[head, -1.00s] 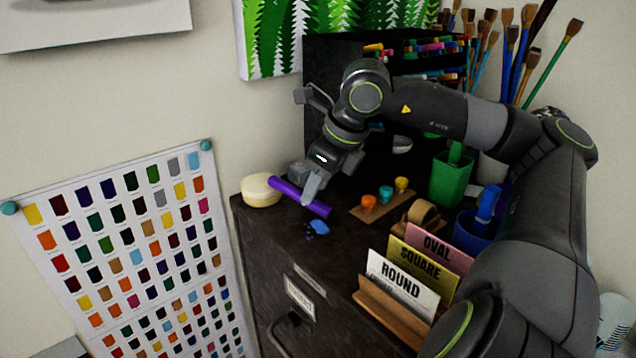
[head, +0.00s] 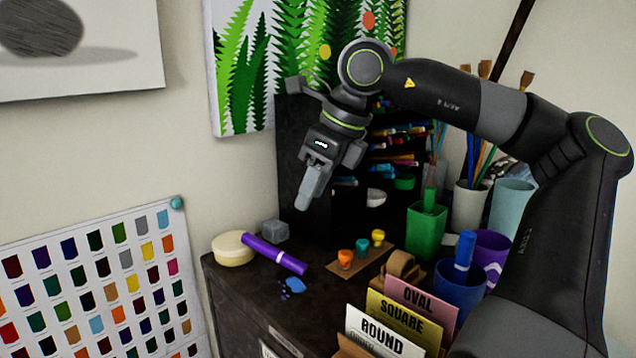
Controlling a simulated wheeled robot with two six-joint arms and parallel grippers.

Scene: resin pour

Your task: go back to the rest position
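My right gripper (head: 311,187) hangs in the air above the dark cabinet top, fingers pointing down. It is clear of everything below, with nothing seen in it. Its fingers overlap in this view, so I cannot tell whether they are open or shut. A purple marker (head: 274,254) lies on the cabinet top below it, one end touching or close to a round cream-coloured tub (head: 234,248). My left gripper is not in view.
On the cabinet (head: 235,292) stand a grey cube (head: 275,230), a wooden strip with coloured knobs (head: 359,262), a green cup (head: 426,230), a blue cup (head: 459,286) and label cards (head: 382,335). A dark marker rack (head: 299,160) stands behind. Blue bits (head: 293,286) lie in front.

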